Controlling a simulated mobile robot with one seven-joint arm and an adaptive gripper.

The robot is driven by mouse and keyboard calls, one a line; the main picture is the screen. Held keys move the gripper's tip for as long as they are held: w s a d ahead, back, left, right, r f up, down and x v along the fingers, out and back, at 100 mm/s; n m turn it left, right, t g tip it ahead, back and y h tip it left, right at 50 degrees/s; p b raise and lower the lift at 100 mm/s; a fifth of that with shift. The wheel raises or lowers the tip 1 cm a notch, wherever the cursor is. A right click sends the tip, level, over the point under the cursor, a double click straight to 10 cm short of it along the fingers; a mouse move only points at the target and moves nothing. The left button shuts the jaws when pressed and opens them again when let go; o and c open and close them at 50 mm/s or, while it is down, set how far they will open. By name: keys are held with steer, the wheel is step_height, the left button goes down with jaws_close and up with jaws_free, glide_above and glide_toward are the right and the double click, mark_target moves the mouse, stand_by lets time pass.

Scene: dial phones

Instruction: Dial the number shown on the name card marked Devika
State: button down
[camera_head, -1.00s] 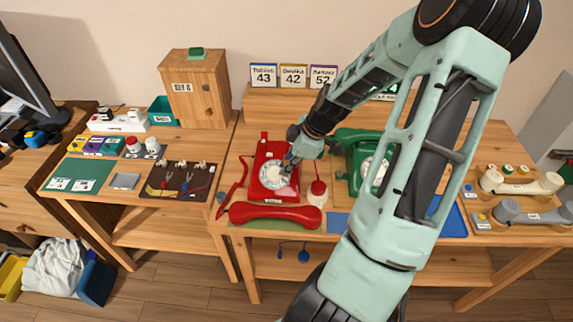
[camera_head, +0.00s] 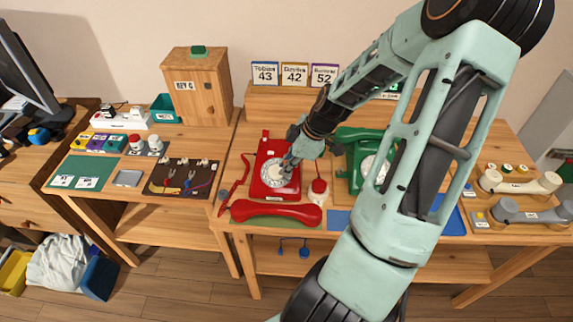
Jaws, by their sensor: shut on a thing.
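Three name cards stand on the shelf behind the desk. The middle one, marked Devika (camera_head: 295,74), shows 42. The red phone (camera_head: 266,149) lies on the desk with its round white dial (camera_head: 272,178) facing up. Its red handset (camera_head: 276,213) lies off the body, along its front side. My gripper (camera_head: 289,163) points down at the upper right part of the dial and is shut on it. The fingertips are small and partly hidden, so the exact hole is unclear.
A green phone (camera_head: 356,158) stands right of the red one, partly behind my arm. Cards 43 (camera_head: 265,74) and 52 (camera_head: 324,75) flank the Devika card.

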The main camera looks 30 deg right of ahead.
step_height(320, 180, up, 6)
steer(key=s+a+p, duration=0.1)
steer(key=s+p, duration=0.1)
steer(key=p, duration=0.4)
steer(key=shift+s+a+r+p, duration=0.2)
steer(key=shift+a+r+p, duration=0.05)
steer(key=shift+a+p, duration=0.1)
stand_by(1.2)
